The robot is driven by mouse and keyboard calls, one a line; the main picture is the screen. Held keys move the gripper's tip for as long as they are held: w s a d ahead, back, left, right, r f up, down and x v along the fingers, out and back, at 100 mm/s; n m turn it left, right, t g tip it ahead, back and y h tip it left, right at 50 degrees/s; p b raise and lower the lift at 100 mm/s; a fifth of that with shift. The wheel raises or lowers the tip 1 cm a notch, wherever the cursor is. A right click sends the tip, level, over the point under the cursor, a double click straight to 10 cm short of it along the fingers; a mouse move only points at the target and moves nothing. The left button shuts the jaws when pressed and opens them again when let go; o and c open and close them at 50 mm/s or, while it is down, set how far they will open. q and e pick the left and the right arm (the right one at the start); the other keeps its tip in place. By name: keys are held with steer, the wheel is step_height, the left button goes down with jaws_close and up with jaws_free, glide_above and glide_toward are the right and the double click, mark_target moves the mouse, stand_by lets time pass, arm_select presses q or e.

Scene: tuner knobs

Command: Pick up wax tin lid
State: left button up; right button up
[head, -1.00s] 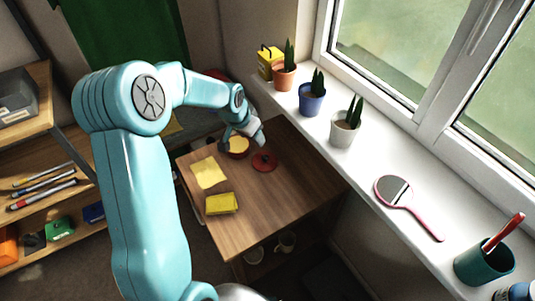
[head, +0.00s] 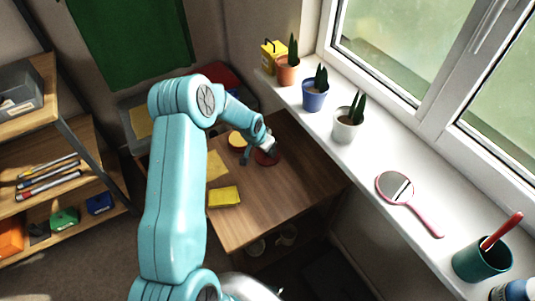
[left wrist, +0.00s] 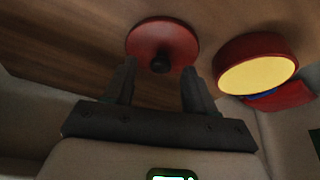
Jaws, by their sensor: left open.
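The wax tin lid is a red disc (left wrist: 163,38) with a dark knob, lying on the wooden table (head: 290,190). In the head view the lid (head: 268,158) is partly hidden by my left gripper (head: 257,152). In the left wrist view my left gripper (left wrist: 158,90) is open and empty. The lid's knob appears just beyond and between its two fingertips; I see no contact. The open tin (left wrist: 257,68), red with yellow wax, stands beside the lid and also shows in the head view (head: 237,140). My right gripper is not in view.
A yellow cloth (head: 216,165) and a yellow sponge-like block (head: 224,196) lie on the table's left part. The windowsill (head: 360,155) at the right carries potted plants, a hand mirror (head: 395,187) and a teal cup (head: 482,260). The table's front right is clear.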

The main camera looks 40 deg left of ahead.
arm_select(q)
steer(key=shift+x, duration=0.9)
steer(key=shift+r, duration=0.15)
steer(key=c, duration=0.3)
jaws_close()
